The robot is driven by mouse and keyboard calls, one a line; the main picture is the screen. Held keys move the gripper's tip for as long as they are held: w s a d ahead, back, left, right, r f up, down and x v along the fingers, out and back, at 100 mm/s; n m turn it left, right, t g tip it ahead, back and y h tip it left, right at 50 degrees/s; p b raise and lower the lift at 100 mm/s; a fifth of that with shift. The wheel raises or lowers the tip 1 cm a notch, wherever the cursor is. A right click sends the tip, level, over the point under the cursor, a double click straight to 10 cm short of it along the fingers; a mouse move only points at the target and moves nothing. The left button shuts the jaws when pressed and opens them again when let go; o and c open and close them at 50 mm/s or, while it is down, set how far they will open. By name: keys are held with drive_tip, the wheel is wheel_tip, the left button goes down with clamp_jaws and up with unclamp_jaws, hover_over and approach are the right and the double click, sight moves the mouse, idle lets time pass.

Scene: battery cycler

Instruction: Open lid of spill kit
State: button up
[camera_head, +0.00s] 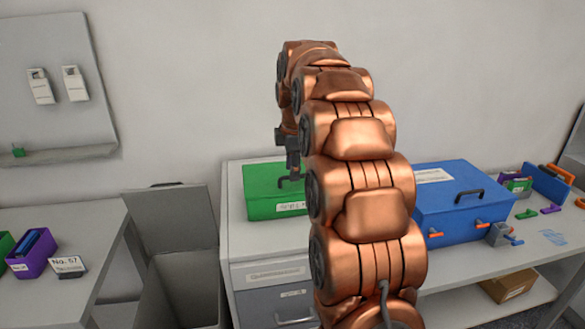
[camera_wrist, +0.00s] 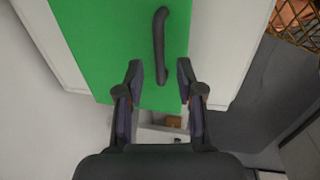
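The spill kit is a green box (camera_head: 262,203) with a white label on its front, standing on a grey cabinet; my arm hides its right part. Its lid looks shut. The dark lid handle (camera_wrist: 159,40) shows in the wrist view, running away from my gripper over the green top. My gripper (camera_head: 291,172) is over the box near the handle. In the wrist view my gripper (camera_wrist: 159,70) is open, with one fingertip on each side of the handle's near end. I cannot tell whether they touch it.
A blue box (camera_head: 460,205) with a dark handle and orange latches stands right of my arm. A grey bin (camera_head: 185,290) with a raised lid stands left of the cabinet (camera_head: 238,238). Small parts lie on the right bench. A purple tray (camera_head: 32,255) sits on the left table.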

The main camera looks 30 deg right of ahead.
drive_tip(key=shift+w+f, duration=0.1)
drive_tip(key=shift+f, duration=0.35)
clamp_jaws()
idle(0.6)
